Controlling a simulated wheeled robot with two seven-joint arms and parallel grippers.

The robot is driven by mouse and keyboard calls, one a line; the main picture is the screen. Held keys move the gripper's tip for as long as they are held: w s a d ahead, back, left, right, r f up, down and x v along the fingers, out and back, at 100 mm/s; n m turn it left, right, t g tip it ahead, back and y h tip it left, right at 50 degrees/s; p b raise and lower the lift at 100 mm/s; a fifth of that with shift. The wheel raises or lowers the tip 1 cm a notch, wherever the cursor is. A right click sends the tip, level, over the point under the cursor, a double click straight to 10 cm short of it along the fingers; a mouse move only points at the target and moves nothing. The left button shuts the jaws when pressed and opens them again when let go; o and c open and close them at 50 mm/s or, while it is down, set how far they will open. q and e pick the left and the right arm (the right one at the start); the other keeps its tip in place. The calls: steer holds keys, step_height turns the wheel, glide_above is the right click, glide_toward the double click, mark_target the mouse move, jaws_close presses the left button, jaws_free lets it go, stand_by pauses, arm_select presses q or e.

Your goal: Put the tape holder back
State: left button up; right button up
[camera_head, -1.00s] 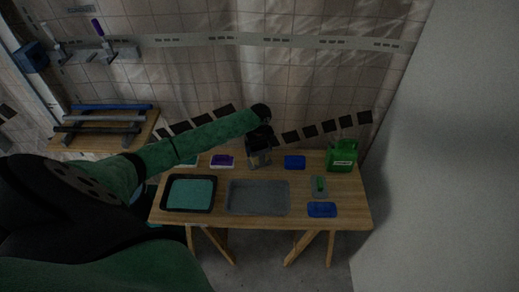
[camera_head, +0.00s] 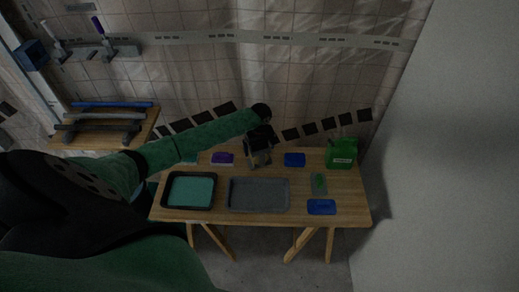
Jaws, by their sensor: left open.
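My left arm reaches in from the left over the wooden table. Its gripper (camera_head: 259,161) points down at the back middle of the table, behind the grey tray. The jaws are open, and I see nothing clearly held. The picture is too small and dark to tell whether anything lies under or between the fingers. I cannot tell for certain which thing is the tape holder. A blue box-like thing (camera_head: 31,56) is on the wall at the far upper left. My right gripper is not in view.
The table (camera_head: 345,192) bears a black tray with teal inside (camera_head: 166,191), a grey tray (camera_head: 259,195), a purple item (camera_head: 222,158), blue items (camera_head: 294,159) (camera_head: 321,207), a green-handled tool (camera_head: 319,183) and a green container (camera_head: 342,153). A rack with bars (camera_head: 105,125) stands left.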

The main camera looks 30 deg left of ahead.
arm_select(q)
step_height(320, 180, up, 10)
steer(key=b, duration=0.3)
steer(key=shift+f, duration=0.1)
steer(key=shift+r, duration=0.85)
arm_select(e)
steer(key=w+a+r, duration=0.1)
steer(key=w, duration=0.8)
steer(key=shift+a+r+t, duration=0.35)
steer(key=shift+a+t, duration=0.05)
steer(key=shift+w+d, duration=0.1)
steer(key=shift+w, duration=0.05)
